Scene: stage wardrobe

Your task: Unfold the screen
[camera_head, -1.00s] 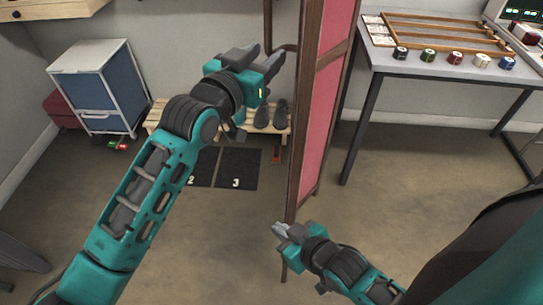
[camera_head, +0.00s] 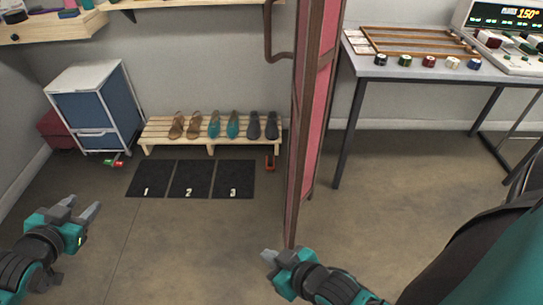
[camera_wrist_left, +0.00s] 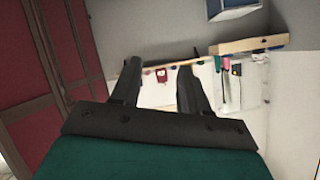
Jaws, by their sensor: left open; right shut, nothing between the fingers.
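The folding screen (camera_head: 318,115) has a dark wooden frame and pink-red panels. It stands upright in the middle of the head view, seen nearly edge-on, with a curved brown handle (camera_head: 271,40) on its left side. In the left wrist view red panels with a dark frame (camera_wrist_left: 50,60) fill the left side. My left gripper (camera_head: 84,212) is open and empty at the lower left, well apart from the screen. My right gripper (camera_head: 270,258) is shut and empty, near the foot of the screen's near edge. Whether it touches the screen is unclear.
A wooden rack (camera_head: 160,133) with several shoes stands by the back wall, behind black numbered mats (camera_head: 190,178). A blue-white drawer cabinet (camera_head: 98,105) is at left. A grey table (camera_head: 400,70) stands right of the screen.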

